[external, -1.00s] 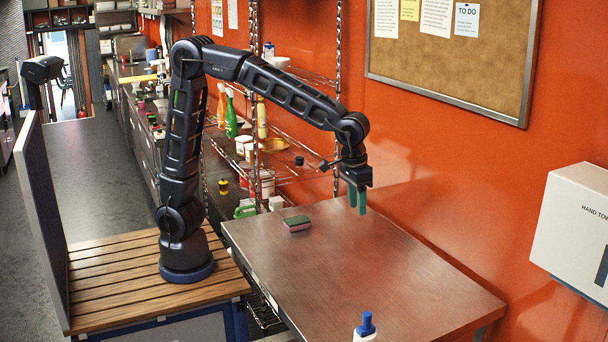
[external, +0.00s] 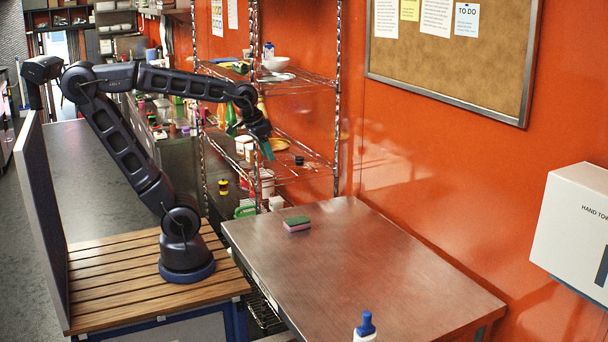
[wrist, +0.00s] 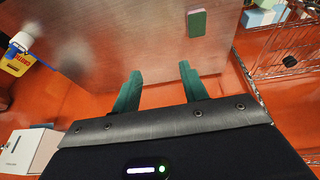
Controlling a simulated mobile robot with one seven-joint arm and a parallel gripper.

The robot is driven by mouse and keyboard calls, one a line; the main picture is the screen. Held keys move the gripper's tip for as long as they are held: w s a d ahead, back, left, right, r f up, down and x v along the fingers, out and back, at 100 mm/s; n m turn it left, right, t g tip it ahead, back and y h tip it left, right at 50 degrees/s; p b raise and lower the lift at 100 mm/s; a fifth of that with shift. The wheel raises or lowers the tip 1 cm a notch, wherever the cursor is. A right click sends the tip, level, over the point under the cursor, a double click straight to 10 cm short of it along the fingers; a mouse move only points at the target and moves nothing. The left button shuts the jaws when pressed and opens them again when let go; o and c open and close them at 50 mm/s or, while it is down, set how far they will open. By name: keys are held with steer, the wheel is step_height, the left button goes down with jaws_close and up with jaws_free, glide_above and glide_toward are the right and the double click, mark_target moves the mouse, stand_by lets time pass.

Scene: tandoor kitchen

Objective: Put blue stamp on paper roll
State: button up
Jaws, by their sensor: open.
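My gripper (external: 267,151) is raised in front of the wire shelves, left of the metal table (external: 390,265), with its teal fingers pointing down. In the wrist view my gripper (wrist: 160,70) is open, with nothing between the fingers. I cannot make out a blue stamp or a paper roll in either view. A white bottle with a blue cap (external: 366,326) stands at the table's near edge.
A green and pink sponge (external: 297,224) lies on the table's far left part; the rest of the tabletop is bare. Wire shelves (external: 300,85) with bottles and tubs stand behind. A towel dispenser (external: 575,235) and a corkboard (external: 450,55) hang on the orange wall.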

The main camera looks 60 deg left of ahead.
steer(key=s+a+f, duration=0.2)
steer(key=s+a, duration=0.3)
steer(key=s, duration=0.1)
steer(key=shift+f+t+y, duration=0.3)
steer(key=shift+s, duration=0.1)
stand_by(0.8)
